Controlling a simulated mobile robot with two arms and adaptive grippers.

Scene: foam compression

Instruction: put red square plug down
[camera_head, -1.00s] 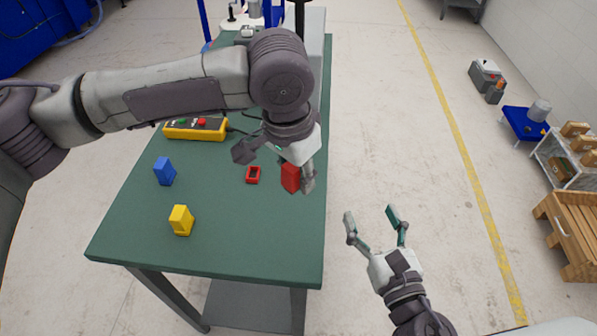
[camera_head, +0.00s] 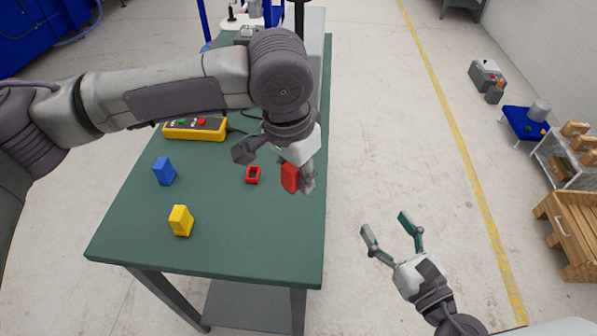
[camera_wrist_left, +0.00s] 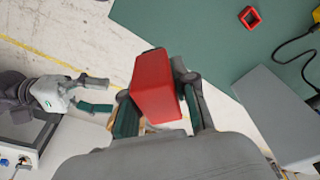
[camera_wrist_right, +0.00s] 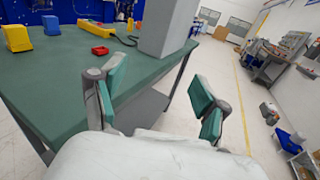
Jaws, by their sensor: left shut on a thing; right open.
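The red square plug (camera_head: 290,178) is a red block held in my left gripper (camera_head: 298,180), near the right edge of the green table. The left wrist view shows the red plug (camera_wrist_left: 155,88) between the two fingers of the shut gripper. Whether its underside touches the table cannot be told. A small red square frame (camera_head: 253,175) with an opening lies on the table just left of the plug; it also shows in the left wrist view (camera_wrist_left: 243,17). My right gripper (camera_head: 391,236) is open and empty, off the table's right side above the floor.
On the green table (camera_head: 235,235) stand a blue block (camera_head: 164,171) and a yellow block (camera_head: 181,220), to the left. A yellow control box (camera_head: 195,129) with buttons and a cable lies farther back. The table's front middle is clear.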

